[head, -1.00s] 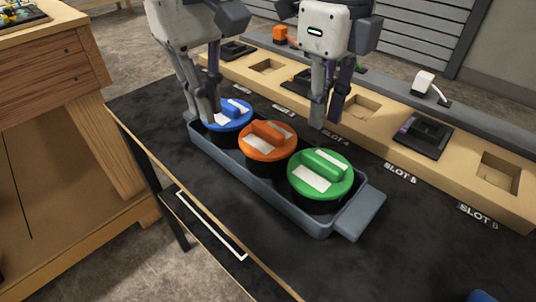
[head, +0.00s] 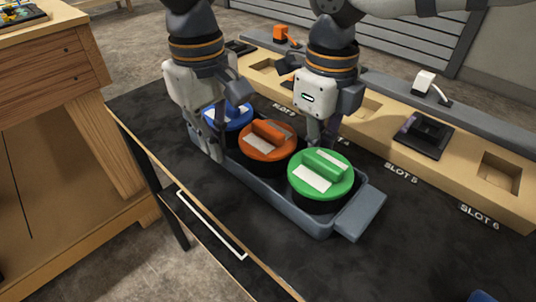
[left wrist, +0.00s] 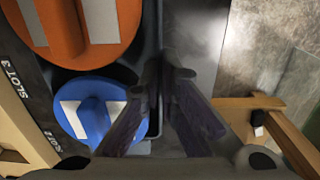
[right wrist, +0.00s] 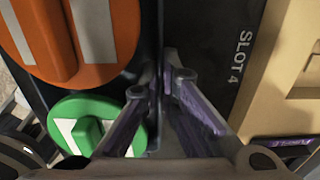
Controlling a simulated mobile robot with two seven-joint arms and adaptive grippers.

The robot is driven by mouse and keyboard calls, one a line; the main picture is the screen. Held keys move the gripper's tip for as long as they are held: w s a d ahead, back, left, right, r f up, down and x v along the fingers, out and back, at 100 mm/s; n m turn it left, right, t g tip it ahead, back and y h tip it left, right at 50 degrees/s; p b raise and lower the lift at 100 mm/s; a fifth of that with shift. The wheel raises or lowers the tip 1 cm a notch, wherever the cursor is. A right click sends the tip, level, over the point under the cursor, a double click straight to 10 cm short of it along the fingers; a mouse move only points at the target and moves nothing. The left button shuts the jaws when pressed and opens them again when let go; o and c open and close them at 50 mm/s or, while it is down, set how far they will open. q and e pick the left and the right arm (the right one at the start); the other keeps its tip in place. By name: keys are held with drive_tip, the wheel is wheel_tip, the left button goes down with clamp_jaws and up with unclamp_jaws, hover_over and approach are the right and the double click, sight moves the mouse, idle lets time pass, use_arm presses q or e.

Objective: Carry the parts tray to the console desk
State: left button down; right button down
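The parts tray (head: 270,192) is a long blue-grey tray on the dark desk top, with a flat handle at its near right end. It holds a blue-lidded canister (head: 228,117), an orange-lidded one (head: 268,140) and a green-lidded one (head: 320,174). My left gripper (head: 214,150) is at the tray's near-left long wall, its fingers close together at the rim in the left wrist view (left wrist: 166,75). My right gripper (head: 318,145) is at the opposite long wall, fingertips close together at the rim in the right wrist view (right wrist: 168,70). The fingertips are partly hidden.
A tan slotted console strip (head: 470,178) with labelled slots runs behind the tray. A dark module (head: 425,135) sits in one slot. A wooden cabinet (head: 55,70) stands at the left, with bare floor between. The desk top right of the tray is clear.

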use_arm(q)
drive_tip(key=shift+r, duration=0.1)
